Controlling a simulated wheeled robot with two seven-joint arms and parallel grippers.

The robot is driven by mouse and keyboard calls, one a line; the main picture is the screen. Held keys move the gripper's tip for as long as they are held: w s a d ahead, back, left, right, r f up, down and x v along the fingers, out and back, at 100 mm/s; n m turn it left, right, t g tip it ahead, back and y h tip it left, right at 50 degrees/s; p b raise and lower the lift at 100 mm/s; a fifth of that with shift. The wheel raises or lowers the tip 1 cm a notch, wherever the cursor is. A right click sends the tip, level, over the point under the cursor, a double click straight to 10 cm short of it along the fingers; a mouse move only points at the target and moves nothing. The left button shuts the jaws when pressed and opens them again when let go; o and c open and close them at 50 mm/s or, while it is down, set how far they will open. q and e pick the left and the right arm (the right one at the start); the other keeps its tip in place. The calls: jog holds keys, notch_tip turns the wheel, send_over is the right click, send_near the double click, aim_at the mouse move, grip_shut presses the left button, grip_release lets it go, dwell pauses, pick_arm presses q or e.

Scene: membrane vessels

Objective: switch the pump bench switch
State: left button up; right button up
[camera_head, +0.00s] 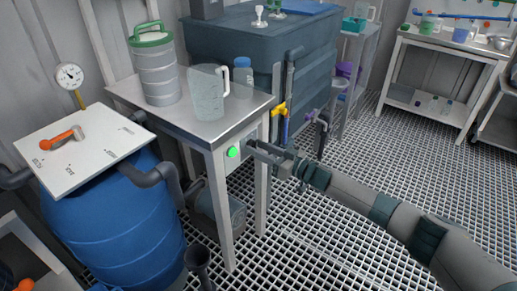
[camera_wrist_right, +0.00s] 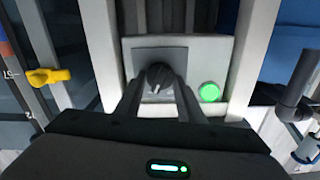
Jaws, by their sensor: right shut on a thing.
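The pump bench switch is a black rotary knob (camera_wrist_right: 158,76) on a grey plate (camera_wrist_right: 205,58). It shows in the right wrist view, between the two fingers of my right gripper (camera_wrist_right: 157,92), which is shut on it. A lit green lamp (camera_wrist_right: 209,92) sits on the plate beside the knob. In the head view the green lamp (camera_head: 233,152) shows on the front of the bench (camera_head: 207,128), and my right gripper (camera_head: 262,151) reaches the panel from the right. The knob is hidden there. My left gripper is out of view.
A metal canister (camera_head: 157,78), a clear jug (camera_head: 207,94) and a blue-capped bottle (camera_head: 243,78) stand on the bench. A blue barrel (camera_head: 125,225) stands left, a dark tank (camera_head: 255,45) behind. A yellow valve handle (camera_head: 279,108) is near my right gripper. The grated floor is clear at right.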

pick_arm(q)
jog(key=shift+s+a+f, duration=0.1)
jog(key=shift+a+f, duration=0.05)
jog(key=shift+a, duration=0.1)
pick_arm(e)
jog(key=shift+s+n, duration=0.15)
jog(key=shift+n, duration=5.25)
jog(key=shift+f, duration=0.1)
jog(key=o, duration=1.1)
jog(key=shift+c, duration=0.2)
jog(key=shift+s, duration=0.1)
